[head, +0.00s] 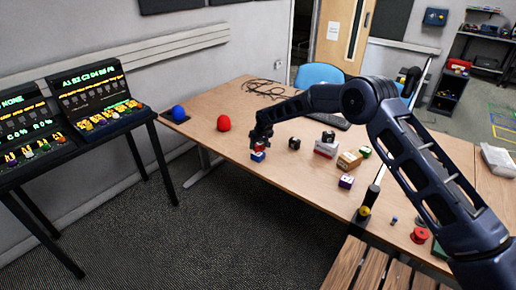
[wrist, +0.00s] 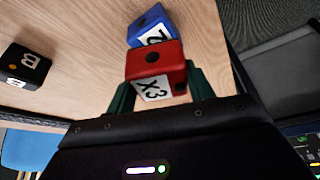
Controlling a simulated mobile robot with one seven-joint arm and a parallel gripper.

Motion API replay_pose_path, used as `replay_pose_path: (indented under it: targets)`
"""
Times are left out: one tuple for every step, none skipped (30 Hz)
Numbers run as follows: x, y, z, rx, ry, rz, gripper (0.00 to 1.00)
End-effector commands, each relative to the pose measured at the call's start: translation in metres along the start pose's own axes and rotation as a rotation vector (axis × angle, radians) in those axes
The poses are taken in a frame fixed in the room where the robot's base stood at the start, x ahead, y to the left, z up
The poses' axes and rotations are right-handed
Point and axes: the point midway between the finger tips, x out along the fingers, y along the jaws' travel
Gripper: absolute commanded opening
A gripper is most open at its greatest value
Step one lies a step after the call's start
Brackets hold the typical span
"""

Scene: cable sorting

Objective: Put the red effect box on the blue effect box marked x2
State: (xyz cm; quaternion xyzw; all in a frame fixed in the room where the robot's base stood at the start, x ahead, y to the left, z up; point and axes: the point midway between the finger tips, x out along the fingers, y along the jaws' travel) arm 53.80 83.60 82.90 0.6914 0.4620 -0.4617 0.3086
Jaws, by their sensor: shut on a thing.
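The red effect box (wrist: 156,62) is between the two green fingers of my gripper (wrist: 162,88) in the wrist view. Its white face reads X3. My gripper is shut on it. The blue effect box (wrist: 150,24) lies just beyond the red one, partly hidden by it; a white face with part of a 2 shows. In the head view my gripper (head: 261,141) points down at the table's near edge, with the red box (head: 259,148) right above the blue box (head: 257,156). I cannot tell whether the two boxes touch.
A black box (wrist: 24,67) stands to the side; it also shows in the head view (head: 294,143). A red ball (head: 224,123) and a blue ball (head: 179,113) are to the left. Several other boxes, including a purple one (head: 346,181), stand to the right on the wooden table (head: 215,100).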

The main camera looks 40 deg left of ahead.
Motion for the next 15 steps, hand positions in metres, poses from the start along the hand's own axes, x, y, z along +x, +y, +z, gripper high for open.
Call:
replay_pose_path:
  targets:
    - [0.009, 0.0, 0.004, 0.0, -0.003, 0.0, 0.26]
    - [0.012, 0.0, 0.006, 0.0, -0.002, 0.0, 0.26]
    - [0.016, 0.0, 0.007, 0.0, -0.001, 0.0, 0.26]
    - [0.018, 0.0, 0.007, 0.0, 0.0, 0.0, 0.26]
    - [0.019, 0.0, 0.008, 0.0, 0.001, 0.0, 0.26]
    - [0.02, 0.0, 0.008, 0.0, 0.001, 0.0, 0.26]
    - [0.02, 0.0, 0.008, 0.0, 0.001, 0.0, 0.26]
    - [0.02, 0.0, 0.008, 0.0, 0.001, 0.0, 0.26]
    - [0.02, 0.0, 0.008, 0.0, 0.001, 0.0, 0.26]
    - [0.02, 0.0, 0.008, 0.0, 0.001, 0.0, 0.26]
    - [0.02, 0.0, 0.008, 0.0, 0.001, 0.0, 0.26]
    - [0.02, 0.0, 0.008, 0.0, 0.001, 0.0, 0.26]
    - [0.02, 0.0, 0.008, 0.0, 0.0, 0.0, 0.26]
    - [0.021, 0.0, 0.009, 0.0, 0.0, 0.0, 0.26]
    - [0.022, 0.0, 0.009, 0.0, 0.0, 0.0, 0.26]
